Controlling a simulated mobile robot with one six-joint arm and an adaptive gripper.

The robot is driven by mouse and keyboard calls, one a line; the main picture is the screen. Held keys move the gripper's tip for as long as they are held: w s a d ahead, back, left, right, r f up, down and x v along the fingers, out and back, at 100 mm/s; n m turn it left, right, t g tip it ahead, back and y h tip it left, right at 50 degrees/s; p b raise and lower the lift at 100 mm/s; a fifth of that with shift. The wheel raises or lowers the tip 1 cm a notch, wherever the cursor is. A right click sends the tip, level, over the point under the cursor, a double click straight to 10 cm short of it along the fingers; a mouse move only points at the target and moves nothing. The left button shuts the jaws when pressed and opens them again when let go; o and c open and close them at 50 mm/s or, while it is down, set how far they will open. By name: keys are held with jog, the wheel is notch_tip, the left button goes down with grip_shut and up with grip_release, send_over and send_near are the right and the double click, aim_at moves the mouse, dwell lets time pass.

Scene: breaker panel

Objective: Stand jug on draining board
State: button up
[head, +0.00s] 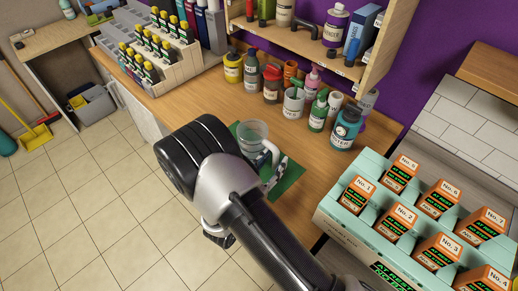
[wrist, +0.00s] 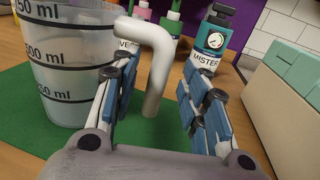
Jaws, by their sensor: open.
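The jug (head: 252,133) is clear with a white handle (wrist: 153,70) and stands upright on a green mat (head: 291,171) on the wooden counter. In the wrist view, its measuring marks show on the clear wall (wrist: 70,65) at the left. My gripper (wrist: 163,92) is open, with its blue-padded fingers on either side of the handle. The left finger lies between the handle and the jug's body; I cannot tell whether either finger touches the handle. In the head view, my arm hides part of the mat. I cannot identify a separate draining board.
A bottle labelled MISTER (wrist: 212,40) stands behind the right finger. Several bottles and pots, including a yellow one (head: 233,68), line the counter under a shelf (head: 300,45). A pale green rack of orange boxes (head: 345,222) stands at the right.

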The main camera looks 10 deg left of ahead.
jog(key=shift+w+d, duration=0.15)
jog(key=shift+w, duration=0.15)
grip_shut()
dwell(0.4)
